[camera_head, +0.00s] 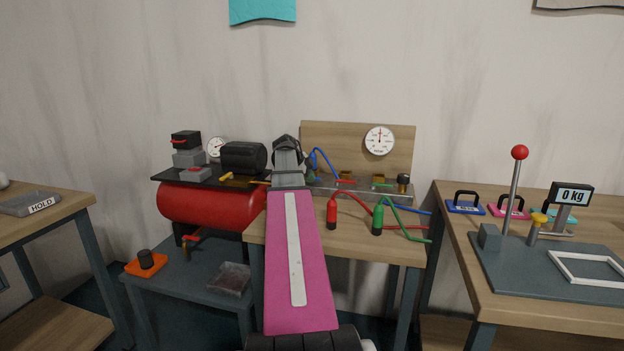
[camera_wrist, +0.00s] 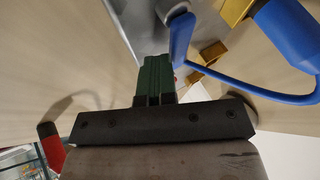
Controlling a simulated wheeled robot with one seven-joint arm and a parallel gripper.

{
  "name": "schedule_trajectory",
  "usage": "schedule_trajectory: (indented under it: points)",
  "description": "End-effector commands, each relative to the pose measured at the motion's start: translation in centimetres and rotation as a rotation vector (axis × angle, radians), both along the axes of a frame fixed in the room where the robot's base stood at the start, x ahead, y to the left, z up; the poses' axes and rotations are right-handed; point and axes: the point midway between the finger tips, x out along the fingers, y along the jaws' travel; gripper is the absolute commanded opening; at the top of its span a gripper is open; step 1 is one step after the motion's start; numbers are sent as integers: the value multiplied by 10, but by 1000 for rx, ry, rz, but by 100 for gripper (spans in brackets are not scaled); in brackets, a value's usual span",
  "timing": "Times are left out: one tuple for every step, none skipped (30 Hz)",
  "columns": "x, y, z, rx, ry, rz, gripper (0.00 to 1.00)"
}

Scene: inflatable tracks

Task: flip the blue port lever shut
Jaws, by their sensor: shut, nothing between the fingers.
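The blue port lever (camera_wrist: 181,40) shows in the wrist view as a flat blue handle on the grey manifold (camera_wrist: 143,25). My gripper (camera_wrist: 157,62) is shut and empty, its green fingertips just left of the lever's lower end. I cannot tell whether they touch. In the head view my pink arm reaches to the left end of the manifold (camera_head: 362,192) and hides the blue lever there. A blue connector (camera_wrist: 287,32) with a blue hose (camera_wrist: 245,88) is right of the lever in the wrist view.
Red (camera_head: 345,182) and green (camera_head: 382,186) levers sit farther right on the manifold. A red bottle-shaped fitting (camera_head: 332,213) and a green one (camera_head: 377,219) stand on the bench in front. A red compressor tank (camera_head: 205,206) is at left. A gauge (camera_head: 379,140) is on the backboard.

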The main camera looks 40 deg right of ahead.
Motion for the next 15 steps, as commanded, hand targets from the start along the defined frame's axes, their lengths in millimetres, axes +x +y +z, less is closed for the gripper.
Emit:
schedule_trajectory:
  points:
    - [0,1,0,1,-1,0,0]
    - [0,2,0,1,-1,0,0]
    - [0,3,1,1,-1,0,0]
    - [0,4,3,1,-1,0,0]
    - [0,5,5,1,-1,1,0]
    - [0,8,8,1,-1,1,0]
    - [0,10,11,1,0,0,0]
    - [0,13,14,1,0,0,0]
    - [0,16,19,1,0,0,0]
    - [0,20,24,1,-1,0,0]
    - [1,23,29,0,-1,1,0]
    - [1,28,35,1,-1,0,0]
    - [2,31,40,0,-1,1,0]
    - [2,35,44,0,-1,1,0]
    - [2,39,51,0,-1,1,0]
